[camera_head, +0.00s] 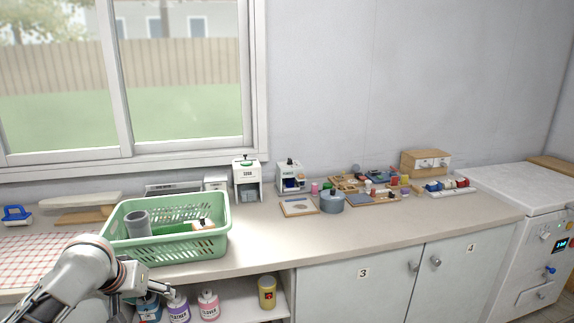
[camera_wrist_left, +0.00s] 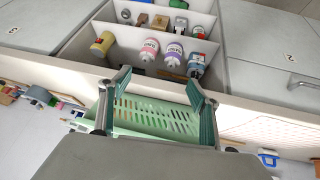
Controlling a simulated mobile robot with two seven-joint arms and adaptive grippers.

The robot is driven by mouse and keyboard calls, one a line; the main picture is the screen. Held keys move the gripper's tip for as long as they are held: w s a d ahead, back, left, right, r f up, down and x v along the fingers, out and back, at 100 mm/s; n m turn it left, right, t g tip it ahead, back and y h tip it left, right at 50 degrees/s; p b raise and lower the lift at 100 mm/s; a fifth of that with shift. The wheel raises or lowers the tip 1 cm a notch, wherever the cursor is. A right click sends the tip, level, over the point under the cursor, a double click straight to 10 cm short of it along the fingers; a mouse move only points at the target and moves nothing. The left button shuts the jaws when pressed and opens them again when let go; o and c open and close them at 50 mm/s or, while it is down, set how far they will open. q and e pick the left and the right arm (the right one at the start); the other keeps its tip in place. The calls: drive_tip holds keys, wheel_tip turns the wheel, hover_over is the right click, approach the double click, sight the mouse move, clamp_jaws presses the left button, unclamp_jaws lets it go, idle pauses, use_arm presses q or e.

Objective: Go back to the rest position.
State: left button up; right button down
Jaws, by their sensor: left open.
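My left gripper (camera_head: 137,280) is at the lower left of the head view, in front of the counter and just below the green basket. In the left wrist view the left gripper (camera_wrist_left: 158,85) shows its two fingers spread, with nothing between the tips. The fingers overlap the green basket (camera_wrist_left: 135,112) in that view; I cannot tell whether they touch it. My right gripper is in neither view.
The green basket (camera_head: 205,247) stands on the counter (camera_head: 290,240) with a grey cup (camera_head: 138,224) inside. Bottles, including a pink one (camera_head: 208,304) and a yellow can (camera_head: 267,292), stand on the open shelf below. Small items crowd the counter's back right.

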use_arm(q)
drive_tip(key=s+d+f+m+h, duration=0.1)
drive_tip(key=s+d+f, duration=0.15)
drive_tip(key=f, duration=0.35)
drive_tip(key=s+d+f+h, duration=0.1)
drive_tip(key=s+d+f, duration=0.1)
drive_tip(key=d+f, duration=0.3)
drive_tip(key=s+d+f+m+t, duration=0.2)
drive_tip(key=s+f, duration=0.6)
drive_tip(key=s, duration=0.3)
drive_tip(key=s+d+f+m+t, duration=0.2)
drive_tip(key=s+f, duration=0.6)
drive_tip(key=s, duration=0.3)
drive_tip(key=shift+s+d+f+m, duration=0.2)
drive_tip(key=shift+s+f+m, duration=0.05)
drive_tip(key=shift+m, duration=0.05)
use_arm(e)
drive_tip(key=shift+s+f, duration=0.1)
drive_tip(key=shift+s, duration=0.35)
